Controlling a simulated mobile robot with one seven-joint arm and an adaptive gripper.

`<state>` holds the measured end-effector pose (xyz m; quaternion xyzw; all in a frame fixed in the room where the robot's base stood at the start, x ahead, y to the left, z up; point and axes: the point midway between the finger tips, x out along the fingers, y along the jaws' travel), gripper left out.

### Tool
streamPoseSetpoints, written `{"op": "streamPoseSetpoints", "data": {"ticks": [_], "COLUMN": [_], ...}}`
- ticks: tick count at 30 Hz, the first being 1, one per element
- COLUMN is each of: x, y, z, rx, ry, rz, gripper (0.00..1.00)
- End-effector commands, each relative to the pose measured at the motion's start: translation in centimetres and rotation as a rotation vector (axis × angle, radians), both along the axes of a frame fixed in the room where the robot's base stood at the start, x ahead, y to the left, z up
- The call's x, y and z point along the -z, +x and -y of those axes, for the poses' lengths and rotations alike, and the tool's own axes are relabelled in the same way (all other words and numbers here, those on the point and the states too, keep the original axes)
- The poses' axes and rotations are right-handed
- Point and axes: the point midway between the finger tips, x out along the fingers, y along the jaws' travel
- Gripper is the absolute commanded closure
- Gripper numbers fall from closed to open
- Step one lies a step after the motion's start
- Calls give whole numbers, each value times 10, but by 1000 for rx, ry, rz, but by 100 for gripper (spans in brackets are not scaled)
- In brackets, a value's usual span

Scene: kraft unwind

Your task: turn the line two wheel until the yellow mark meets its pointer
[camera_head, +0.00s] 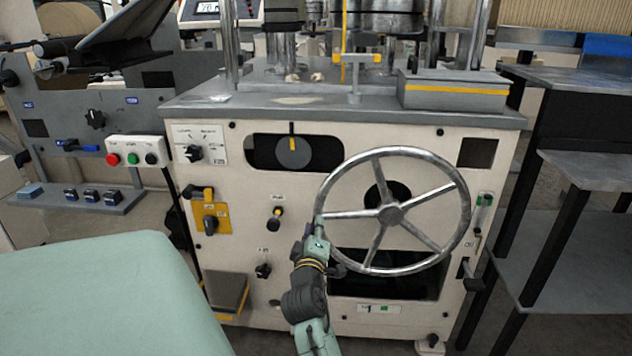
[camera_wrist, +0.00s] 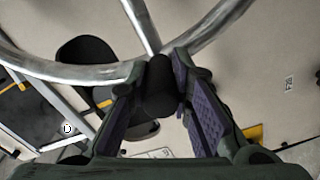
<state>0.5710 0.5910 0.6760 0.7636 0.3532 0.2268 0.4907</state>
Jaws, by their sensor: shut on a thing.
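The large silver handwheel (camera_head: 463,222) with several spokes stands on the front of the cream machine; its rim also shows in the wrist view (camera_wrist: 75,72). My gripper (camera_head: 318,227) is at the left side of the rim, where a spoke meets it. In the wrist view, my gripper (camera_wrist: 163,78) is shut on a dark handle (camera_wrist: 160,90) at the rim, with a finger on each side. Behind a slot up and left of the wheel is a grey dial (camera_head: 293,154) with an upright yellow mark (camera_head: 292,136) at its top.
Left of the wheel are a yellow switch plate (camera_head: 211,222), a black knob (camera_head: 263,270) and a yellow-tipped knob (camera_head: 275,214). A lever (camera_head: 470,270) sits right of the wheel. A dark shelf rack (camera_head: 590,170) stands at the right.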

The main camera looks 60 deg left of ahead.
Motion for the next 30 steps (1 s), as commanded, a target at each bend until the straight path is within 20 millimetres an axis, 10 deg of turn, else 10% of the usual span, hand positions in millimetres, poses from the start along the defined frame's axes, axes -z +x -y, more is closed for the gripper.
{"op": "streamPoseSetpoints", "data": {"ticks": [6,7,16,30], "x": [2,2,0,-22], "y": [1,1,1,1], "z": [1,1,1,1], "rx": [3,3,3,2], "ry": [-2,-2,0,5], "rz": [-3,-3,-2,3], "gripper": [100,80,60,60]}}
